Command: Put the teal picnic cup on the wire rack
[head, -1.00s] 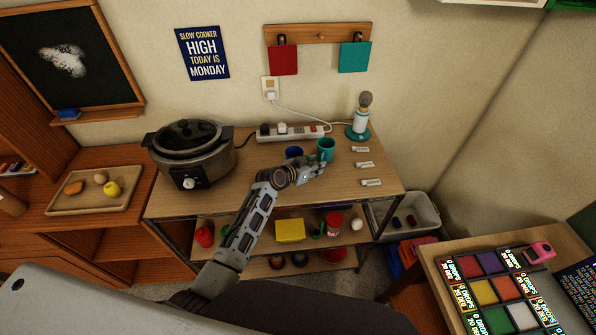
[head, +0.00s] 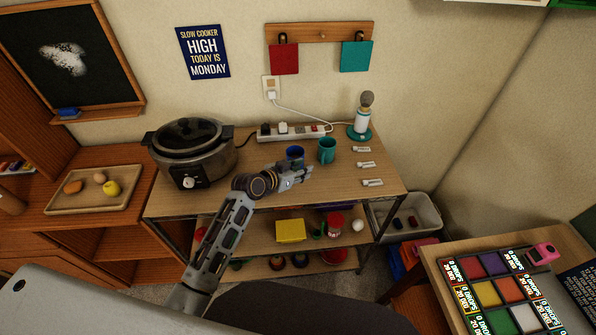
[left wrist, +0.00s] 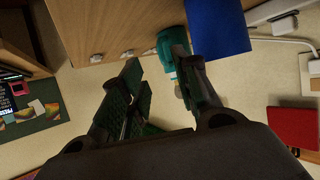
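The teal picnic cup (head: 327,152) stands upright on the wooden top of the shelf unit, right of a blue cup (head: 294,153). In the left wrist view the teal cup (left wrist: 170,42) shows partly behind a finger, with the blue cup (left wrist: 218,25) close at the top. My left gripper (head: 308,173) is just in front of the two cups, low over the tabletop. Its fingers are apart with nothing between them, and it appears clear of the teal cup. My right gripper is not in view. I cannot make out a wire rack.
A slow cooker (head: 190,153) stands at the left of the top. A power strip (head: 292,132), a lamp-like item with a teal base (head: 360,132) and small white labels (head: 366,165) are behind and right. The lower shelf holds a yellow box (head: 290,230).

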